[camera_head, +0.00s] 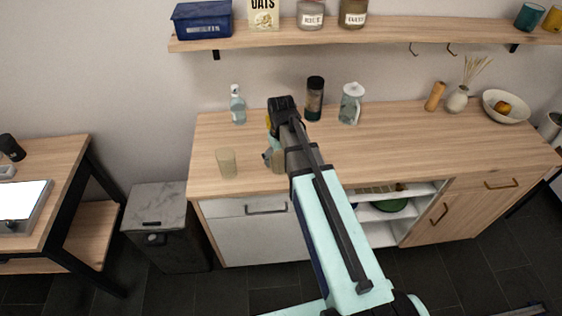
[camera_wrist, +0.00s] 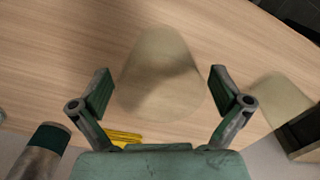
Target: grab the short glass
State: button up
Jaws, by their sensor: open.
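A beige, see-through glass (camera_wrist: 160,65) is in the middle of the wrist view. It stands on the wooden counter, between my gripper's fingers in the picture. In the head view this glass (camera_head: 278,160) is partly hidden by my arm. A second similar glass (camera_wrist: 275,98) is to its right in the wrist view and stands at the counter's left in the head view (camera_head: 226,163). I cannot tell for sure which glass is shorter. My gripper (camera_wrist: 160,75) is open, with clear gaps to the centred glass on both sides; contact is not visible.
A dark jar (camera_head: 314,100) and a clear pitcher (camera_head: 351,104) stand at the back of the counter. A bottle (camera_head: 238,105) is back left. A yellow item (camera_wrist: 125,137) lies beyond my gripper. A shelf (camera_head: 400,33) hangs above. The counter's right middle is clear.

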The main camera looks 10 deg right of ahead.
jog(key=shift+f+p, duration=0.3)
jog(key=shift+f, duration=1)
jog(key=shift+c, duration=0.4)
jog(key=c, duration=1.2)
jog(key=shift+o, duration=0.2)
